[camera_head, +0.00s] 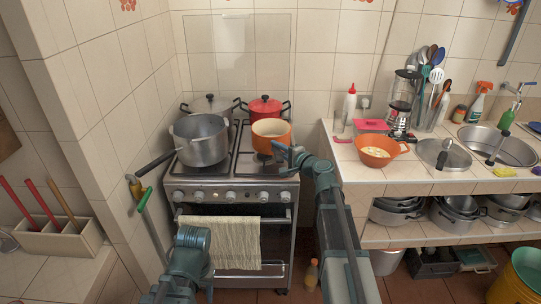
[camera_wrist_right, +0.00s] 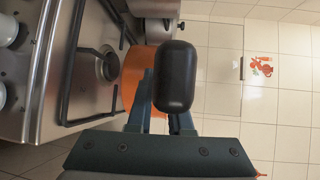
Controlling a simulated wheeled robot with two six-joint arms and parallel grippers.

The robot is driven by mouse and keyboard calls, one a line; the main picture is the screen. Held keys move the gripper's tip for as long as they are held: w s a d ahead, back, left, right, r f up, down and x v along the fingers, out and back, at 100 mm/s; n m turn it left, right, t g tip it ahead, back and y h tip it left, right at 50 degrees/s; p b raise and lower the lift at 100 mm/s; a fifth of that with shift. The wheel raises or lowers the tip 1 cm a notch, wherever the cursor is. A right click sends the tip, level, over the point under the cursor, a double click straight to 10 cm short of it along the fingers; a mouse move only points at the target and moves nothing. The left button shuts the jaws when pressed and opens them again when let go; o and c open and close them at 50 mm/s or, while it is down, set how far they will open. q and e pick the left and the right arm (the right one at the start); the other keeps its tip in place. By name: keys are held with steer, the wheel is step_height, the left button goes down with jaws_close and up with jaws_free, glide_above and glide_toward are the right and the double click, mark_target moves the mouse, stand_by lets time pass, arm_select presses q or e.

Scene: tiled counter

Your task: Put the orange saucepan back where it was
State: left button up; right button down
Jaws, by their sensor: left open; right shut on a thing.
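The orange saucepan (camera_head: 271,131) is upright over the front right burner of the stove (camera_head: 230,180). Its orange side also shows in the right wrist view (camera_wrist_right: 133,72), beside the burner grate; I cannot tell whether it touches the grate. My right gripper (camera_head: 291,155) is shut on its dark handle (camera_wrist_right: 175,76), which points toward the wrist camera. The handle hides part of the fingers in the right wrist view (camera_wrist_right: 166,112). My left gripper (camera_head: 192,238) is open and low in front of the oven towel; its fingertips are hard to make out.
A large grey pot (camera_head: 201,138) stands on the front left burner, its dark handle jutting out left. A red lidded pot (camera_head: 265,107) and a grey lidded pot (camera_head: 211,105) stand behind.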

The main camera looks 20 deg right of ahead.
steer(key=f+b, duration=0.1)
steer(key=w+a+f+b, duration=0.2)
steer(key=shift+f, duration=0.15)
steer(key=shift+d, duration=0.1)
steer(key=shift+f+b, duration=0.15)
steer(key=shift+b, duration=0.15)
steer(key=c, duration=1.3)
jaws_free()
steer(key=shift+f, duration=0.1)
steer(key=o, duration=0.5)
steer(key=shift+s, duration=0.1)
steer(key=shift+c, duration=0.2)
